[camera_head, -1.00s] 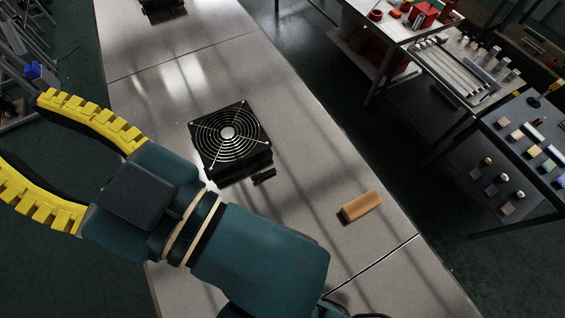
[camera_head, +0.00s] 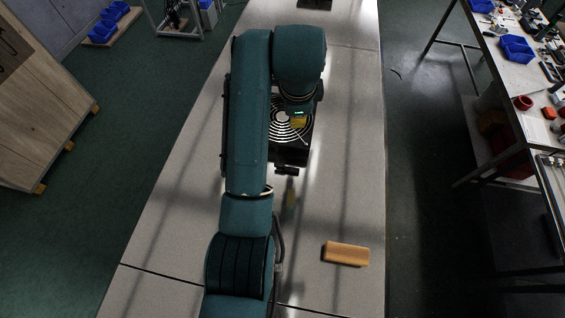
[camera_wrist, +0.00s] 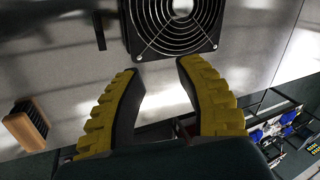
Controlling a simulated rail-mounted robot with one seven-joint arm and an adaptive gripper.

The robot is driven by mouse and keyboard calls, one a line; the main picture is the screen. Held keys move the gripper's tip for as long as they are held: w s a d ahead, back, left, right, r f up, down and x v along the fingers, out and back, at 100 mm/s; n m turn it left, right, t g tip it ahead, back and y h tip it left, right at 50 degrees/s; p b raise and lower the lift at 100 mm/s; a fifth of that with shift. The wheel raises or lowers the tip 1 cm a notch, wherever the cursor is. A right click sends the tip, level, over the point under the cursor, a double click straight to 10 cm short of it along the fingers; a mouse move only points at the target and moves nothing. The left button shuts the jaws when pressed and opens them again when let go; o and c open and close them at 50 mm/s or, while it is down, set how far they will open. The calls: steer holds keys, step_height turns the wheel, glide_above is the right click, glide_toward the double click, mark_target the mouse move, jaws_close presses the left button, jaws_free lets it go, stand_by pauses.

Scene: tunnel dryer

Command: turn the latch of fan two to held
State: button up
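A square black fan with a round wire grille (camera_head: 289,147) lies on the long grey table, partly hidden by my arm. Its grille fills the top of the wrist view (camera_wrist: 176,22). A small black piece (camera_head: 287,171) sits at the fan's near edge; a thin black bar beside the fan in the wrist view (camera_wrist: 100,31) may be the same piece. I cannot tell its setting, nor which fan is number two. My gripper (camera_wrist: 157,68) is open and empty, its yellow ribbed fingers apart near the fan's edge. In the head view it is mostly hidden behind my arm.
A wooden brush (camera_head: 346,253) lies on the grey table (camera_head: 340,190) and shows in the wrist view (camera_wrist: 26,124). Another dark unit (camera_head: 315,3) sits at the far end. A workbench (camera_head: 510,75) with blue bins stands right. The table right of the fan is clear.

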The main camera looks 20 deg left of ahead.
mark_target(279, 164)
steer(key=s+a+f+m+g+h, duration=0.1)
steer(key=s+a+f+m+g, duration=0.2)
steer(key=s+g, duration=0.15)
steer(key=shift+t, duration=0.25)
steer(key=f, duration=1.5)
steer(key=shift+s+d+f, duration=0.25)
steer(key=shift+s+f, duration=0.1)
steer(key=shift+s, duration=0.05)
jaws_close()
